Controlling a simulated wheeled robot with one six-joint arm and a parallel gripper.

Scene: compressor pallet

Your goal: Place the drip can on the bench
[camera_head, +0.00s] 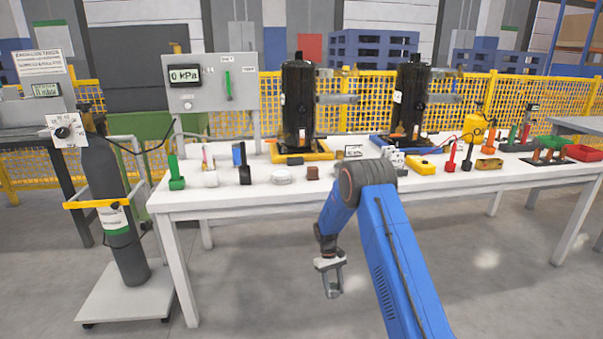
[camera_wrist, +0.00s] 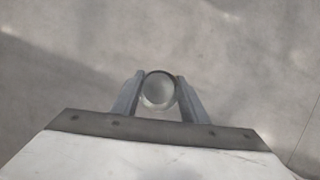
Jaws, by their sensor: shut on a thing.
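My gripper (camera_head: 332,284) hangs low over the floor in front of the bench, below the height of its top. In the wrist view my gripper (camera_wrist: 159,98) is shut on a round, pale grey can, the drip can (camera_wrist: 158,88), with its circular rim facing the camera. One finger lies on each side of it. In the head view the can is hard to tell apart from the grey fingers. The bench (camera_head: 240,196) is a long white table behind the gripper.
A gas cylinder (camera_head: 115,205) stands on a cart at left. The bench's front edge has bare strips.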

